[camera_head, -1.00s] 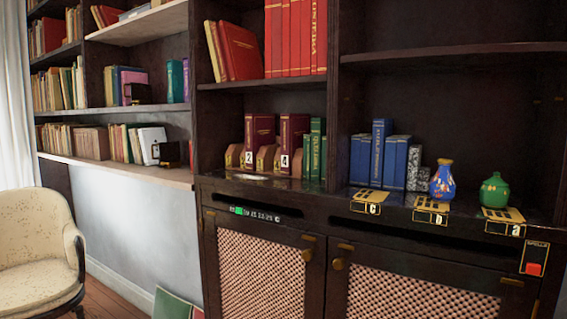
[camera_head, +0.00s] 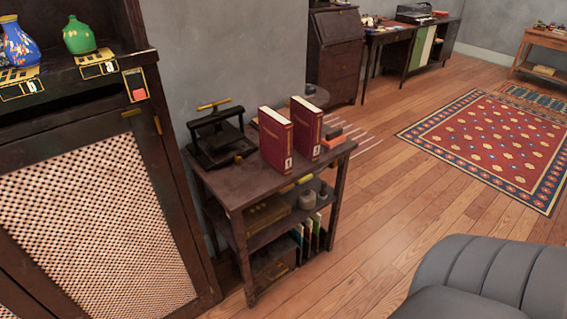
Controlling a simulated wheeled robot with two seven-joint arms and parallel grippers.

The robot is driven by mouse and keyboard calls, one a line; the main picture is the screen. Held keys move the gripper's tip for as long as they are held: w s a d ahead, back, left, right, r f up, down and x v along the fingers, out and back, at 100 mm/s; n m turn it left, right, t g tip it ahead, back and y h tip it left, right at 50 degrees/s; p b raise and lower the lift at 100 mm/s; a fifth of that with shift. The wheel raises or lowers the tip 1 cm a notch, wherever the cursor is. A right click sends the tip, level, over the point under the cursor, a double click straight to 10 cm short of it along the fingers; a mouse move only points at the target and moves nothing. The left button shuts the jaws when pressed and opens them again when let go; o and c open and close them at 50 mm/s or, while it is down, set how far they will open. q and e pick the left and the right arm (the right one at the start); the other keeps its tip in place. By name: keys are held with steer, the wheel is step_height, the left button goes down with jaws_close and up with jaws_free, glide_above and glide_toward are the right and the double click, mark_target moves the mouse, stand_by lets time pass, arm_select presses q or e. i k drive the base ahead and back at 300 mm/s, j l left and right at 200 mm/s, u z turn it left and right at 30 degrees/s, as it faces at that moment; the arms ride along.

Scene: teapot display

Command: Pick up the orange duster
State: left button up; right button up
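A small orange item (camera_head: 334,133), possibly the orange duster, shows at the right end of the small dark table's top (camera_head: 235,185). It is partly hidden behind a red book (camera_head: 306,128) standing upright, and it is too small to make out fully. Neither of my grippers is in view.
A second red book (camera_head: 276,142) and a black press (camera_head: 218,138) stand on the table. Its lower shelves hold boxes and small pots. A dark cabinet (camera_head: 100,220) stands left, a grey armchair (camera_head: 480,275) lower right. Wooden floor (camera_head: 370,215) lies clear between.

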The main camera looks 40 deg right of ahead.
mark_target(335, 137)
steer(key=z, duration=1.55)
steer(key=u, duration=2.25)
steer(key=z, duration=2.15)
